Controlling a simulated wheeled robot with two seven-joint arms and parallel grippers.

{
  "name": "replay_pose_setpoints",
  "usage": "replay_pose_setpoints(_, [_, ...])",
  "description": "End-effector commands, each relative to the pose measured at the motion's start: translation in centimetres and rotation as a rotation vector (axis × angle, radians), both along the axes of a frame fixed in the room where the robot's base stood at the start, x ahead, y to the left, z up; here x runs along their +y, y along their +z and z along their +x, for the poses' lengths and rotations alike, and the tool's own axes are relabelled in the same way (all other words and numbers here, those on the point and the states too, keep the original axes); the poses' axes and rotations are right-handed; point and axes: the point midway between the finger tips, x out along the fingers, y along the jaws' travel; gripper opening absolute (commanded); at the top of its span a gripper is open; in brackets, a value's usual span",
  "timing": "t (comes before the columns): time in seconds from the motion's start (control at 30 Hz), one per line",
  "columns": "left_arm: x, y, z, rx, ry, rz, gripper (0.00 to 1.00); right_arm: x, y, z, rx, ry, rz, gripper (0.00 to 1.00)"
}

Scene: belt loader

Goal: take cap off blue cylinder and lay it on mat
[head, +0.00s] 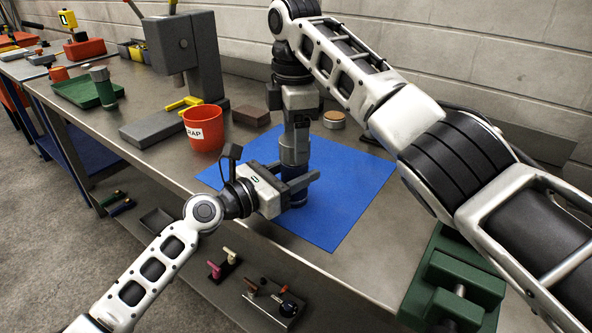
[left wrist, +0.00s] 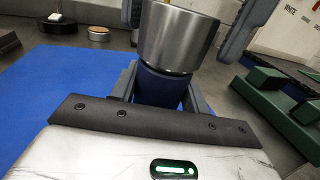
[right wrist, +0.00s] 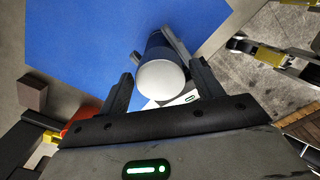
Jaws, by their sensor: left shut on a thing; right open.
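The blue cylinder (head: 297,198) is upright over the blue mat (head: 345,205), with my left gripper (head: 298,186) shut on its body from the side. It also shows in the left wrist view (left wrist: 160,88). I cannot tell whether its base touches the mat. The silver cap (left wrist: 178,38) sits on top of the cylinder; its round top faces up in the right wrist view (right wrist: 162,80). My right gripper (right wrist: 163,85) points down over the cap, open, with one finger on each side. I cannot tell if the fingers touch it.
A red scrap bin (head: 203,128) stands left of the mat beside a grey press (head: 185,45). A brown block (head: 251,116) and a round tan-topped tin (head: 334,119) are behind. A green vise (head: 453,280) is at the right. The mat's right part is clear.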

Motion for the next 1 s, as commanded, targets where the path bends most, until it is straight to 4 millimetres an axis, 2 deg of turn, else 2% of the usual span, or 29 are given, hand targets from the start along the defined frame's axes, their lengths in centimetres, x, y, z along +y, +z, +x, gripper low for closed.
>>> replay_pose_setpoints(0.7, [0.04, -0.08, 0.02, 0.000, 0.001, 0.003, 0.02, 0.11, -0.05, -0.06, 0.002, -1.299, 0.001, 0.66])
replay_pose_setpoints(0.83, [0.03, -0.08, 0.02, 0.000, 0.001, 0.003, 0.02, 0.08, -0.05, -0.04, 0.001, -1.438, 0.001, 0.66])
replay_pose_setpoints(1.0, [0.03, -0.07, 0.02, 0.000, 0.001, 0.003, 0.02, 0.07, -0.04, -0.04, 0.001, -1.468, 0.001, 0.66])
